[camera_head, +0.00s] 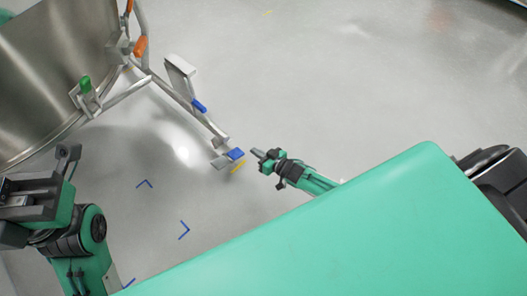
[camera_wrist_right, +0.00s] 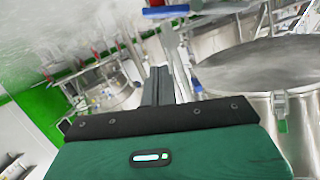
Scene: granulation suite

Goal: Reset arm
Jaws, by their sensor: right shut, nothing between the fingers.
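My right gripper (camera_head: 257,153) is near the middle of the head view, at the end of my green and black right arm. Its fingers are shut and hold nothing. In the right wrist view its fingers (camera_wrist_right: 158,84) stand together above the green and black gripper body. A blue pedal-like part (camera_head: 235,154) shows just left of the fingertips in the head view; I cannot tell how far apart they are in depth. My left gripper (camera_head: 68,153) is at the lower left edge of the head view; its opening is unclear.
A large steel vessel (camera_head: 55,75) with orange and green handles fills the upper left. Its tubular frame (camera_head: 185,85) with a blue lever (camera_head: 199,106) reaches toward my right gripper. Grey floor (camera_head: 380,75) is open at upper right. The wrist view shows more steel vessels (camera_wrist_right: 225,75).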

